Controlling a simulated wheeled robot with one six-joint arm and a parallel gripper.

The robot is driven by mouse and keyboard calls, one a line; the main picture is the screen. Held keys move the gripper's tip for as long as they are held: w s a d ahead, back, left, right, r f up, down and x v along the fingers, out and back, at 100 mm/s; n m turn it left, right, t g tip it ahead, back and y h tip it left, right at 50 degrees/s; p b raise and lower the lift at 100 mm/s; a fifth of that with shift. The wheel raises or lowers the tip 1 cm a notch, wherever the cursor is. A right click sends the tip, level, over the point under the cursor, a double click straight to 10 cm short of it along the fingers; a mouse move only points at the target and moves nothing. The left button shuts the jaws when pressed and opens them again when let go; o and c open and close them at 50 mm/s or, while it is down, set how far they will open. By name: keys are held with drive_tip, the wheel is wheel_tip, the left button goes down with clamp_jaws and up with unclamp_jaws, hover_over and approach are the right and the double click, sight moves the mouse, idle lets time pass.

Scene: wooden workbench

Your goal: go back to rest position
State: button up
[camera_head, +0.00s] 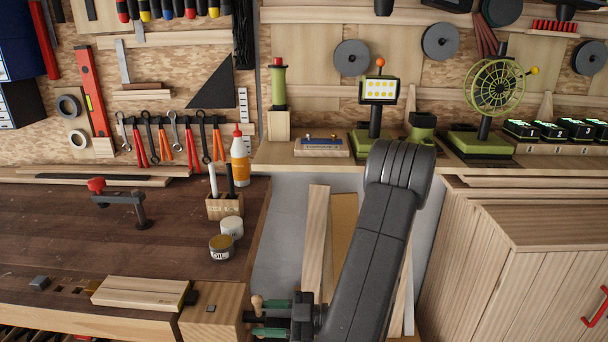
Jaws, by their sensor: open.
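My gripper (268,318) is at the bottom centre, in front of the workbench's right front corner. Its two green fingers point left and stand apart, with nothing visible between them. A small tan wooden knob (257,302) shows beside the upper finger; I cannot tell whether they touch. My dark grey arm rises from the gripper to the upper right and hides part of the boards and wall behind it.
The dark workbench (60,230) holds a red-knobbed clamp (120,198), a wooden block (140,293), tins (222,247), a pen holder (225,206) and a glue bottle (240,160). Boards (315,240) lean behind my arm. A wooden cabinet (530,270) stands at right.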

drive_tip(key=shift+a, duration=1.1)
drive_tip(key=shift+d+r+m+p, duration=0.15)
drive_tip(key=shift+d+m+p, duration=0.05)
drive_tip(key=shift+m+p, duration=0.75)
drive_tip(key=m+p, duration=0.2)
drive_tip(key=m, duration=0.2)
drive_tip(key=shift+m, duration=0.35)
drive_tip(key=m+p, duration=0.2)
drive_tip(key=m, duration=0.2)
drive_tip(key=shift+m+p, duration=0.7)
drive_tip(key=shift+m, duration=0.9)
drive_tip(key=shift+f, duration=0.2)
